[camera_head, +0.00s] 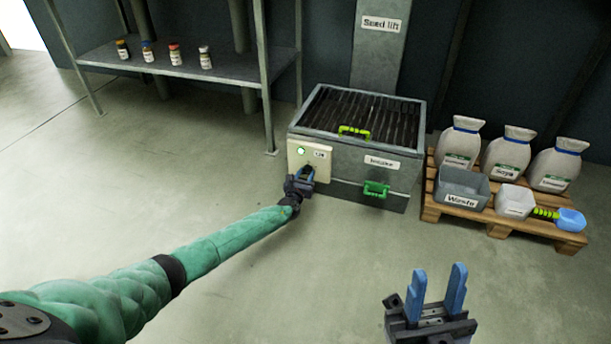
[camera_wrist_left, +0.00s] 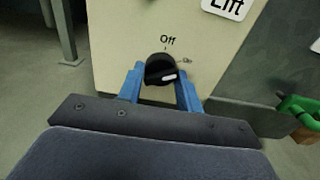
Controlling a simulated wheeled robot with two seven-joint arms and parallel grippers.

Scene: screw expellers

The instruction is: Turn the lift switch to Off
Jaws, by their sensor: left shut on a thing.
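The lift switch is a black round knob (camera_wrist_left: 158,66) on a cream panel (camera_wrist_left: 120,30) marked "Off" above the knob and, in small print, apparently "On" to its right. A white mark on the knob sits toward its lower right, on the "On" side rather than under "Off". The blue fingers of my left gripper (camera_wrist_left: 160,88) are shut on the knob from both sides. In the head view my left gripper (camera_head: 304,176) is at the panel (camera_head: 322,165) and hides the knob. My right gripper (camera_head: 437,278) is open and empty, over the floor.
The grey intake box (camera_head: 395,165) has a grate, a yellow-green handle (camera_head: 354,132) and a green handle (camera_head: 376,189). A pallet (camera_head: 497,228) with sacks and bins stands right. A shelf (camera_head: 190,72) holds bottles.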

